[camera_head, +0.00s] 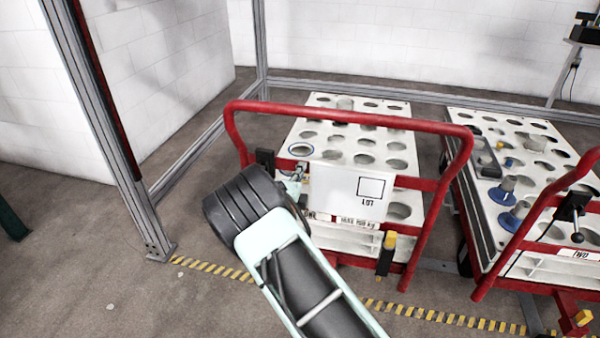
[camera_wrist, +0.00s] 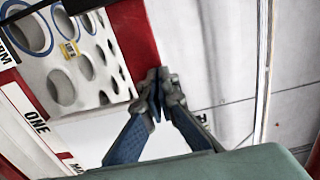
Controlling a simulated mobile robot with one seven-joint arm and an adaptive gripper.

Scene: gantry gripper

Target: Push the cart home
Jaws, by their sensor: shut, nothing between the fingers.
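The cart (camera_head: 355,155) stands in the middle of the head view, with a red tubular push handle (camera_head: 350,117), a white top with round holes, and a white sign panel (camera_head: 345,190) on its near side. My arm reaches to the handle's left part. My gripper is mostly hidden behind my wrist there. In the wrist view my gripper (camera_wrist: 158,88) has its fingertips together and holds nothing. The tips are beside a red bar (camera_wrist: 134,38) of the cart; I cannot tell whether they touch. The holed top (camera_wrist: 75,60) shows at upper left.
A second red and white cart (camera_head: 525,180) stands close on the right, bearing several blue and grey parts. A metal frame post (camera_head: 115,130) stands at left, with a rail behind. Yellow-black floor tape (camera_head: 440,316) runs along the near side. Bare floor lies at lower left.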

